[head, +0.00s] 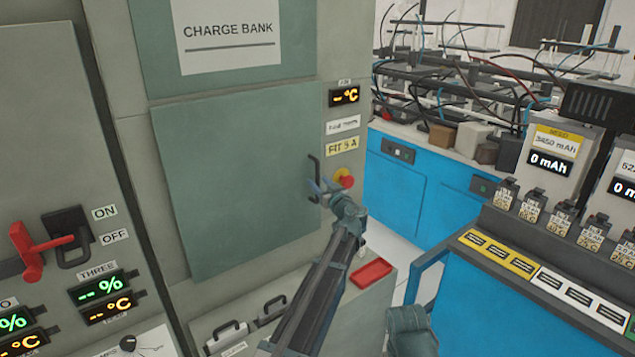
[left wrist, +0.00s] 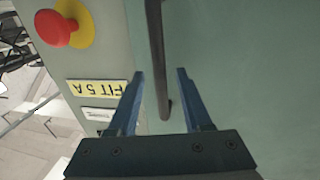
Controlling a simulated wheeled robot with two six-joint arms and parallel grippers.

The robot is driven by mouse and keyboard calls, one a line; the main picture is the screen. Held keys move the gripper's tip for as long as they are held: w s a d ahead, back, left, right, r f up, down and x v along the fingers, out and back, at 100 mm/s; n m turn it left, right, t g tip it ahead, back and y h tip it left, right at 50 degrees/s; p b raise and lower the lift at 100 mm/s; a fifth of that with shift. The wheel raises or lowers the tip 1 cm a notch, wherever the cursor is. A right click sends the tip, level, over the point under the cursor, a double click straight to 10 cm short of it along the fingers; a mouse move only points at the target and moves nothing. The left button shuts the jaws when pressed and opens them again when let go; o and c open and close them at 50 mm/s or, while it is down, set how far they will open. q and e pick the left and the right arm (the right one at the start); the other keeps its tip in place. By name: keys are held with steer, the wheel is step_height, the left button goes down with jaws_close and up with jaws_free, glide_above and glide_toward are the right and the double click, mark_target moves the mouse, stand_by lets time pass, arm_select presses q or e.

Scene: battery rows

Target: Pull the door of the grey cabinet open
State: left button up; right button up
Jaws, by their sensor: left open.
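The grey cabinet (head: 120,75) has a grey-green door (head: 235,190) below a "CHARGE BANK" sign, and the door looks shut. A dark vertical bar handle (head: 313,176) is on the door's right edge. My left gripper (head: 323,188) is at the handle in the head view. In the left wrist view the handle (left wrist: 157,45) runs between the two blue fingers of my open left gripper (left wrist: 160,74), with a gap visible on each side. Whether a finger touches it I cannot tell. My right gripper is not in view.
A red emergency button (head: 345,178) sits on the frame just right of the handle. A red tray (head: 371,272) and a lower panel with dark handles (head: 272,308) are below. A red lever (head: 30,250) is at the left. Blue cabinets (head: 395,195) and a battery bench (head: 540,250) stand right.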

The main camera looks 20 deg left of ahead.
arm_select(q)
steer(key=shift+x, duration=0.9)
steer(key=shift+s, duration=0.1)
jaws_close()
stand_by(0.8)
